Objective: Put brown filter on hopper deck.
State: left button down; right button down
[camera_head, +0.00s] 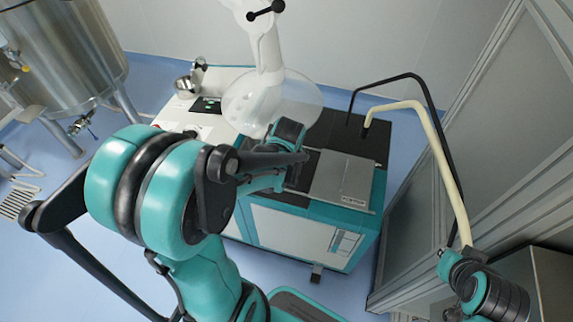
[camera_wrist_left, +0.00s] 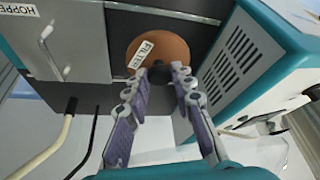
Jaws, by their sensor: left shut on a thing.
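The brown filter (camera_wrist_left: 172,48) is a rounded brown piece with a white FILTER label, in the upper middle of the left wrist view. In the head view my own arm hides the gripper and filter. A grey panel (camera_wrist_left: 85,40) beside the filter carries a partly cut-off label reading HOPPE. It appears to be the grey plate (camera_head: 343,180) on top of the teal machine in the head view. My right gripper is not in view.
The teal and white machine (camera_head: 300,237) stands in the middle. A clear round bowl-like cover (camera_head: 270,103) stands at its back left. A black and a cream bent tube (camera_head: 440,150) rise at the right, near the grey cabinet wall (camera_head: 520,110). A steel tank (camera_head: 65,60) stands far left.

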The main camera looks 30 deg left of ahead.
pick_arm(q)
notch_tip(320, 180, down, 13)
jog(key=b, duration=0.5)
jog(key=shift+a+f, duration=0.1)
jog(key=shift+f, duration=0.1)
jog(key=w+a, duration=0.2)
jog(key=w, duration=0.1)
jog(key=shift+a+r+b, duration=0.15)
jog(key=shift+r+b, duration=0.15)
jog(key=shift+r, duration=0.05)
jog(key=shift+w+a+r, duration=0.1)
jog(key=shift+w+a, duration=0.2)
jog(key=shift+w, duration=0.1)
jog(key=w+a, duration=0.1)
jog(key=w+a+f+b, duration=0.1)
jog(key=shift+w+b, duration=0.3)
jog(key=shift+w, duration=0.05)
jog(key=shift+f, duration=0.25)
jog(key=shift+d+r, duration=0.1)
jog(key=shift+r, duration=0.1)
jog(key=shift+f, duration=0.3)
jog(key=c, duration=1.3)
grip_release()
jog(key=shift+r, duration=0.1)
